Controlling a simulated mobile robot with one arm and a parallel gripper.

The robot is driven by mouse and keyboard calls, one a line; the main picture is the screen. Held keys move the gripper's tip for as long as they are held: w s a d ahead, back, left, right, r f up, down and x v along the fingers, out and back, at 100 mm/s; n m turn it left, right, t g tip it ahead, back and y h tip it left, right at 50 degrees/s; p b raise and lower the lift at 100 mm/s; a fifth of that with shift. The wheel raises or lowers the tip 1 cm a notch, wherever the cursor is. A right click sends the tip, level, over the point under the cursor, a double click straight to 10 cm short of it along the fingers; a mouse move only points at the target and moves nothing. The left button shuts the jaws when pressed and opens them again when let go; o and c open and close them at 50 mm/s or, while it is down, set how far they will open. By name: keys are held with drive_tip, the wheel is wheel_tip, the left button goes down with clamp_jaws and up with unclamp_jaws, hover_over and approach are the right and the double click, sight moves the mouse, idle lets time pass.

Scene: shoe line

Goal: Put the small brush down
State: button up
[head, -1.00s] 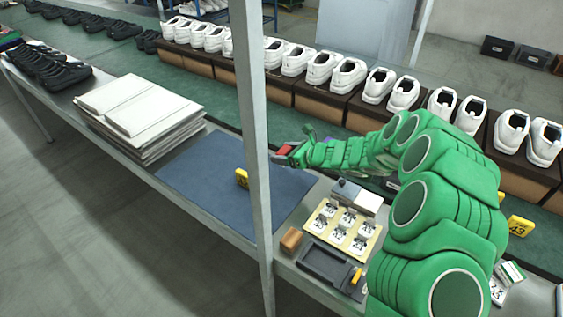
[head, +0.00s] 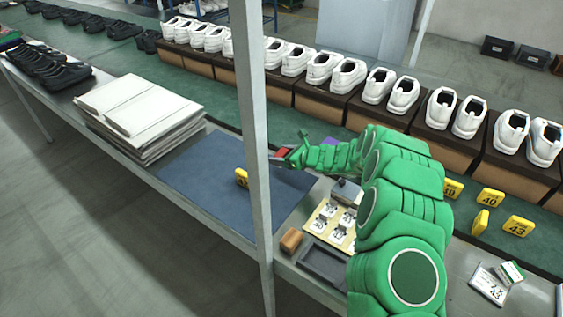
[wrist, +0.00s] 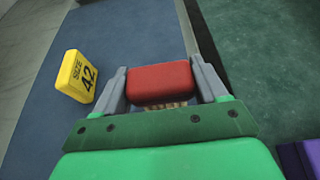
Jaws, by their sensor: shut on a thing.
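My gripper (wrist: 163,92) is shut on the small brush (wrist: 160,80), which has a red back and tan bristles showing below it. In the head view the brush (head: 281,153) is a small red patch at the tip of my gripper (head: 282,158), just right of the grey post. The gripper is over the right part of the blue mat (head: 205,190), near its far edge. I cannot tell how high the brush is above the mat. A yellow block marked size 42 (wrist: 76,76) stands on the mat left of the gripper; it also shows in the head view (head: 241,178).
A grey post (head: 255,150) rises in front of the mat. Stacked white sheets (head: 135,115) lie to its left. A brown block (head: 291,240), a black tray (head: 322,265) and a label board (head: 318,220) are nearer. The green belt (wrist: 260,50) runs behind.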

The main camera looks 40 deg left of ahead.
drive_tip(key=shift+f, duration=1.65)
drive_tip(key=o, duration=1.1)
drive_tip(key=shift+c, duration=0.2)
drive_tip(key=shift+r, duration=0.1)
drive_tip(key=shift+d+r, duration=0.1)
drive_tip(key=shift+d, duration=0.15)
drive_tip(key=v, duration=1.1)
drive_tip(key=shift+d+r, duration=0.1)
drive_tip(key=shift+d, duration=0.05)
